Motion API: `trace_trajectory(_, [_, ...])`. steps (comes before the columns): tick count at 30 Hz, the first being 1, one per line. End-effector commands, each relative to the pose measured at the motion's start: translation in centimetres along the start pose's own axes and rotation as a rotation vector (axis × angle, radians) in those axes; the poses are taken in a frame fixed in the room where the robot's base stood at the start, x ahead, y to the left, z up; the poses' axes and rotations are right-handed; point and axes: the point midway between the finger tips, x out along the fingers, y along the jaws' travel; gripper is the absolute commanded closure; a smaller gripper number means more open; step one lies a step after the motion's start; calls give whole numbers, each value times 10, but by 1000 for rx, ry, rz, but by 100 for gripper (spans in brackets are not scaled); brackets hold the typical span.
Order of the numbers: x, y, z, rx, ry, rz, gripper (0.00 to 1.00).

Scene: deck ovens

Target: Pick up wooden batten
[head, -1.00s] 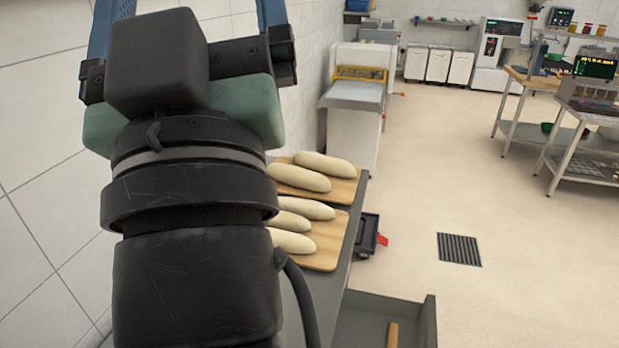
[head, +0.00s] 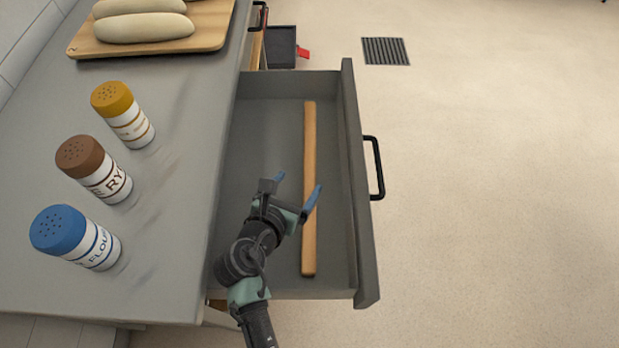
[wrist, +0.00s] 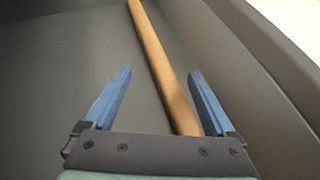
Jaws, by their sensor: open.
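The wooden batten (head: 309,150) is a long, light-brown stick lying lengthwise in an open grey drawer (head: 265,88). My gripper (head: 297,190) is over the drawer, its blue fingers apart and empty, beside and partly over the batten's middle. In the wrist view the batten (wrist: 160,62) runs from the top down between the two fingertips of my gripper (wrist: 160,74), closer to the right finger. Its near end is hidden behind the gripper's palm. I cannot tell the exact height of the fingers above the batten.
Left of the drawer is a grey counter (head: 180,215) with a yellow-capped (head: 125,115), a brown-capped (head: 95,168) and a blue-capped shaker (head: 75,238). A wooden board (head: 205,38) with dough loaves stands behind. The drawer's right wall has a black handle (head: 377,168). Floor at right is clear.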

Motion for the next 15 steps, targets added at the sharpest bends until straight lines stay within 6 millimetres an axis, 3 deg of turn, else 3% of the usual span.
trace_trajectory(15, [66,0,-6,1,-1,1,10])
